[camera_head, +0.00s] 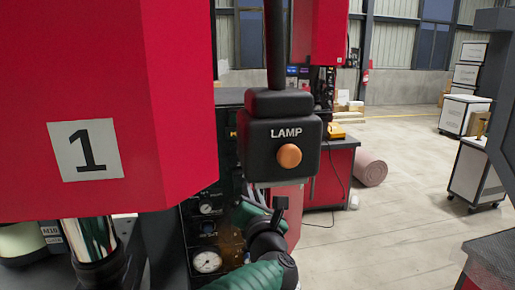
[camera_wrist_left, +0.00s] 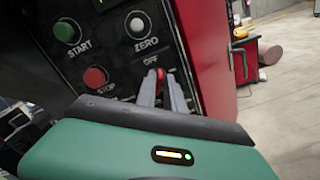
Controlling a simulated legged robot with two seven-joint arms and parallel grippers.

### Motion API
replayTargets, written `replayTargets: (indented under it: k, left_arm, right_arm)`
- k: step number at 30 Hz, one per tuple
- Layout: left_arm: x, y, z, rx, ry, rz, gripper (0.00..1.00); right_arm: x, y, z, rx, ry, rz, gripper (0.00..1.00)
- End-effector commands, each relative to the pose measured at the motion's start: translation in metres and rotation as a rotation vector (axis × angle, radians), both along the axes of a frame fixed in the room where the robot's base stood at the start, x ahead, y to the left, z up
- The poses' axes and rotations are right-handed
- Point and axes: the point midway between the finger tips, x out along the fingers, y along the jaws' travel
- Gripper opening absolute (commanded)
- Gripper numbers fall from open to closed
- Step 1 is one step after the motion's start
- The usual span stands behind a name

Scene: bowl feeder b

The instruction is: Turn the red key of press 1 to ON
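Press 1 is the red machine (camera_head: 110,100) with a "1" plate at the left of the head view. My left gripper (camera_head: 272,208) reaches toward its dark control panel (camera_head: 195,225). In the left wrist view, the red key (camera_wrist_left: 161,75) is just below the OFF label, and only its upper part shows. My left gripper's two grey fingers (camera_wrist_left: 162,92) are on either side of the key, close together. I cannot tell whether they press on it. The key's lower part and any ON label are hidden. My right gripper is not in view.
A black LAMP box (camera_head: 283,140) with an orange button hangs in front of the panel. The green START (camera_wrist_left: 67,30), red STOP (camera_wrist_left: 95,77) and white ZERO (camera_wrist_left: 137,25) buttons are left of the key. Open floor (camera_head: 390,220) lies to the right.

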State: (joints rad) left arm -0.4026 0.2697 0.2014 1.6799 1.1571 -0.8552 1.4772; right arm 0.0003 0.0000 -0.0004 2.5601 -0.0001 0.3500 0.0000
Motion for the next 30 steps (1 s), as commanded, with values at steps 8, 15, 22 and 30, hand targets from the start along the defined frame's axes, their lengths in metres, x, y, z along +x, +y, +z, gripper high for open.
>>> replayTargets:
  k: [8,15,22,30]
  left_arm:
    - [0.0,-0.003,-0.004,0.002,0.008,-0.003,0.0]
    - [0.001,-0.003,-0.005,0.003,0.009,-0.004,0.0]
    - [0.001,-0.004,-0.003,0.118,0.031,-0.006,0.0]
    - [0.0,-0.003,-0.003,0.299,0.06,-0.005,0.0]
  right_arm:
    - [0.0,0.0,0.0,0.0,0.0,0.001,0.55]
    - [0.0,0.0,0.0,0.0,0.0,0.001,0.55]
    - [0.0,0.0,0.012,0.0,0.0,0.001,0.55]
    - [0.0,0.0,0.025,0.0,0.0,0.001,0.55]
